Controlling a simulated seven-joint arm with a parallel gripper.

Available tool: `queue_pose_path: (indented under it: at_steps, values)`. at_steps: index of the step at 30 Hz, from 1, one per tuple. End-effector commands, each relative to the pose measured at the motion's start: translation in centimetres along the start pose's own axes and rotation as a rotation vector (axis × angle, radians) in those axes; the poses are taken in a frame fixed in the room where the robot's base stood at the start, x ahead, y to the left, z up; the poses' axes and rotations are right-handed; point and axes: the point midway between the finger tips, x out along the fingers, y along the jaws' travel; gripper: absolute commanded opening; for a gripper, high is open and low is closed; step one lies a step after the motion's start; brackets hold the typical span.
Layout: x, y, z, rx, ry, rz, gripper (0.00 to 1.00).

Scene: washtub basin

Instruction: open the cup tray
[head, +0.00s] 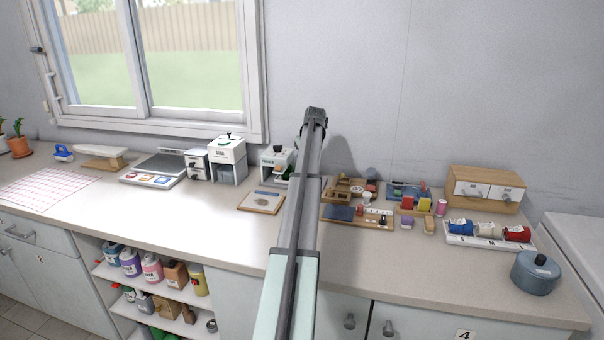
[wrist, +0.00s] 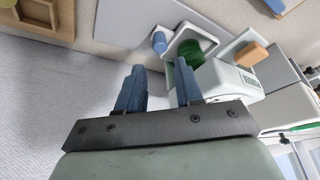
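I cannot tell for sure which part is the cup tray. A small white machine (head: 277,162) with a dark knob stands at the back of the counter, just left of my arm, which partly hides it. A taller white machine (head: 226,160) with a lettered front stands left of it. In the wrist view, a white lettered machine (wrist: 232,78) with a dark green round part (wrist: 196,52) lies just beyond the fingertips. My gripper (wrist: 158,74) is open and empty, its blue fingers apart. In the head view, my arm hides the fingers.
A wooden board (head: 261,202) lies in front of the small machine. Wooden trays with small items (head: 358,214), a drawer box (head: 486,188) and a blue pot (head: 535,273) stand to the right. The counter at the front left (head: 160,220) is clear.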

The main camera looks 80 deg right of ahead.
Motion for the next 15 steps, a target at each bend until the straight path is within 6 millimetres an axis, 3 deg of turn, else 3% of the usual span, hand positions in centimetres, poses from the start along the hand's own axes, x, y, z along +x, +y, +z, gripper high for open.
queue_pose_path:
  at_steps: [6,15]
  values:
    - [4.0,0.0,0.0,0.0,-0.001,-0.001,0.36]
    - [7.4,0.0,0.0,0.0,0.0,-0.001,0.36]
